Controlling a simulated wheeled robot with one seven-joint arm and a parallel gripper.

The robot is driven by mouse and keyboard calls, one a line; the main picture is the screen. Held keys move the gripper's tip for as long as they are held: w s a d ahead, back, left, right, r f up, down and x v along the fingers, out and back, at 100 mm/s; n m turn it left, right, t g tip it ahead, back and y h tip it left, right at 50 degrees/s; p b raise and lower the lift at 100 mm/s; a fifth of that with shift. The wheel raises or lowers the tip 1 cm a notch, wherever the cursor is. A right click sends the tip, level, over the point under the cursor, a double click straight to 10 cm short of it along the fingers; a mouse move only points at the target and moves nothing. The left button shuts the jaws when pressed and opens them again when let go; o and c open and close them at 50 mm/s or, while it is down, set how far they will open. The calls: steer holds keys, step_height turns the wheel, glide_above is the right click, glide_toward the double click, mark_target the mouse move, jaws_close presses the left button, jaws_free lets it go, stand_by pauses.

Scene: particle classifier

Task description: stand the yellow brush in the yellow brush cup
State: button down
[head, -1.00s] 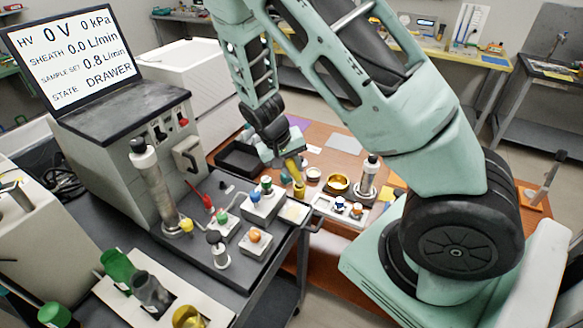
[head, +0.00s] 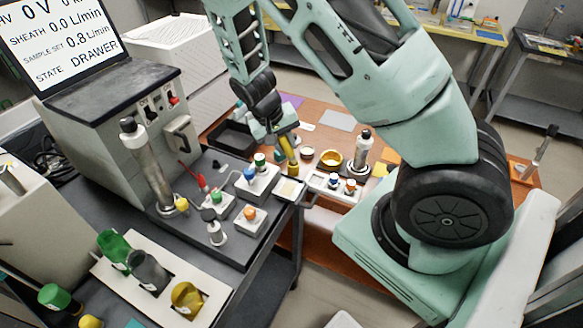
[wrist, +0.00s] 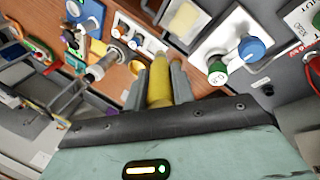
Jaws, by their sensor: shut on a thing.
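The yellow brush (head: 292,160) is in my gripper (head: 284,143), pointing down at the far end of the dark cart, beside the brown table. In the wrist view the yellow brush (wrist: 158,84) sits between the two grey fingers of my gripper (wrist: 160,80), which are shut on it. I cannot tell whether its lower end touches anything. The yellow brush cup (head: 187,297) stands in a white holder (head: 135,290) at the lower left, next to a dark grey cup (head: 148,270) and a green cup (head: 114,247). My gripper is well away from that holder.
A grey instrument with a screen (head: 60,45) and a metal cylinder (head: 147,165) stand at the left. Switch boxes with coloured knobs (head: 250,215) cover much of the cart top. A black tray (head: 233,138) and gold bowl (head: 331,158) are on the brown table.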

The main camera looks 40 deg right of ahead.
steer(key=w+d+f+m+y+b, duration=0.1)
steer(key=w+d+f+y, duration=0.1)
steer(key=w+d+f, duration=0.2)
steer(key=w+d+f+m+t+y+b, duration=0.1)
steer(key=w+d+f, duration=0.4)
steer(key=d, duration=0.5)
steer(key=shift+w+f+y, duration=0.25)
steer(key=shift+w+y, duration=0.15)
steer(key=shift+w, duration=0.8)
steer(key=shift+f, duration=0.1)
steer(key=shift+f+b, duration=2.1)
steer(key=shift+f, duration=0.7)
steer(key=shift+f+b, duration=2.45)
steer(key=shift+f, duration=0.6)
steer(key=c, duration=1.1)
jaws_free()
